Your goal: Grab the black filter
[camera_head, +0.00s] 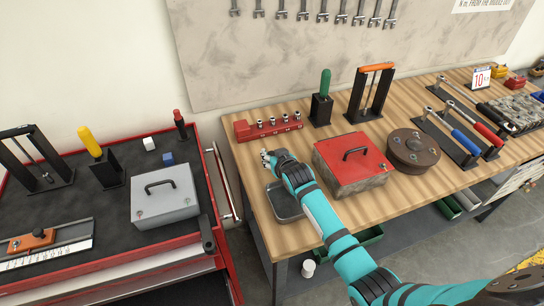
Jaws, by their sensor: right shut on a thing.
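My right arm, teal and black, comes in from the lower right over the workbench. My right gripper (268,158) is small in view, at the back edge of a shallow grey metal tray (284,205) near the bench's left end. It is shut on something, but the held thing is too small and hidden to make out. I cannot pick out a black filter with certainty. A dark round part with holes (413,148) lies on the bench to the right, well apart from the gripper. My left gripper is not in view.
A red metal box (352,152) stands right of my gripper, and a red socket rail (268,127) lies behind it. A green-handled tool (325,85) stands upright farther back. A red tool cart (222,240) with a grey box (164,200) is on the left.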

